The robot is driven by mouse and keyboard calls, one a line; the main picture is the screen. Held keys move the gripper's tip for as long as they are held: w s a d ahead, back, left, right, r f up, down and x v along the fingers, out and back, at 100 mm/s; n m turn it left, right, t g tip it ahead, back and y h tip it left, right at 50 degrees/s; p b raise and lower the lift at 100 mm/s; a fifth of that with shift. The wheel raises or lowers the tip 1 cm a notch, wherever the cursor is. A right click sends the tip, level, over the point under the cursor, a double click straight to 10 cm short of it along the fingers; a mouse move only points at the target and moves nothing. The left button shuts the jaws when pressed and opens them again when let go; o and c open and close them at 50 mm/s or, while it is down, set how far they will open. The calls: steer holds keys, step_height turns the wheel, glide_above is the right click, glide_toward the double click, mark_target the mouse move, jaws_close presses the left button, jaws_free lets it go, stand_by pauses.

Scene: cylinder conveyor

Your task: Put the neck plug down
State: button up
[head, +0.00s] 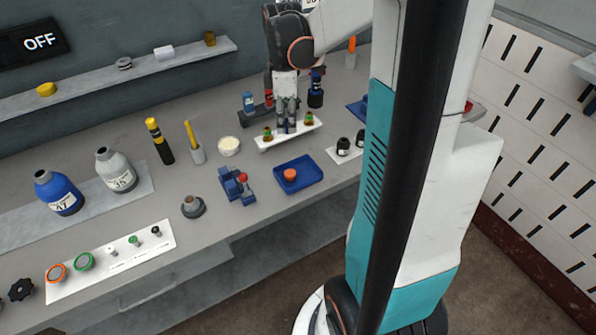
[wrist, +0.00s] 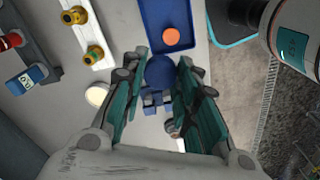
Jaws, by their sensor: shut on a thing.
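My gripper (head: 286,126) points down over the bench, near the white strip with the small amber and green bottles. In the wrist view its fingers (wrist: 160,76) are closed in on a round dark blue piece (wrist: 160,70), which I take to be the neck plug. In the head view the piece cannot be made out between the fingers. A blue tray (head: 310,181) with an orange disc (head: 290,175) in it lies to the right of the blue stand. The tray also shows at the top of the wrist view (wrist: 151,30).
The white strip (head: 268,144) holds small bottles. A blue stand with a red knob (head: 242,178), a cream round dish (head: 229,146) and two dark bottles on a white pad (head: 350,157) stand around. Bare bench shows between the strip and tray.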

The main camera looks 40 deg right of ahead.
mark_target(305, 173)
steer(key=s+d+r+n, duration=0.2)
steer(key=s+d, duration=0.1)
steer(key=d, duration=0.1)
step_height(305, 173, down, 19)
steer(key=b, duration=0.4)
steer(key=shift+s+f+b, duration=0.15)
steer(key=shift+b, duration=0.15)
steer(key=shift+f, duration=0.2)
steer(key=o, duration=0.5)
steer(key=shift+c, duration=0.2)
steer(key=shift+r, duration=0.15)
step_height(305, 173, up, 12)
steer(key=p, duration=0.3)
